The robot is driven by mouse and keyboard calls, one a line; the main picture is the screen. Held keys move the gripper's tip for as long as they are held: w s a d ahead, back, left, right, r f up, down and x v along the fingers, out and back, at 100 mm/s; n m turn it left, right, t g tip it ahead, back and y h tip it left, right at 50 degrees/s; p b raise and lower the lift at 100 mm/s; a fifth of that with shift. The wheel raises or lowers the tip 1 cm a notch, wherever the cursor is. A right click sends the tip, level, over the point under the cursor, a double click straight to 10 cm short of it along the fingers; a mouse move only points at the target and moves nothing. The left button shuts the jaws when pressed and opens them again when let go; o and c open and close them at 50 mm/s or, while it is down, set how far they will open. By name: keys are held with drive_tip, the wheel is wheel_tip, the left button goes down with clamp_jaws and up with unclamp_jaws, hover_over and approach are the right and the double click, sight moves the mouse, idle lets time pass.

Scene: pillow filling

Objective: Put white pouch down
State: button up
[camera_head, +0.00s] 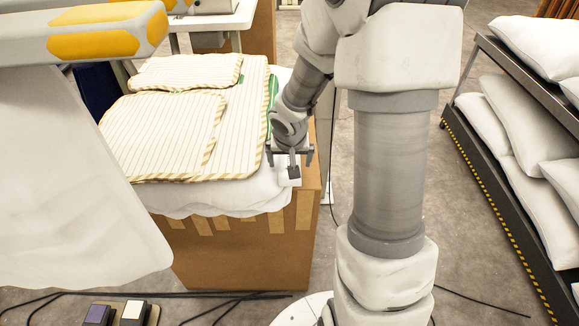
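A white pouch (255,197) lies on top of the large cardboard box. It looks like limp white cloth, spread under the striped pads and drooping over the box's front edge. My gripper (291,168) points down over the box's front right corner, at the right end of the white cloth. Its fingertips are small and dark there. I cannot tell whether they touch or pinch the cloth.
Striped cream pads (165,130) lie on the cardboard box (235,255). A white cloth (70,190) hangs below a yellow-and-white machine arm (105,35) at the left. A rack (510,185) with white pillows (525,125) stands at the right. Cables and a pedal (120,313) lie on the floor.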

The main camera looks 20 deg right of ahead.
drive_tip(key=c, duration=1.5)
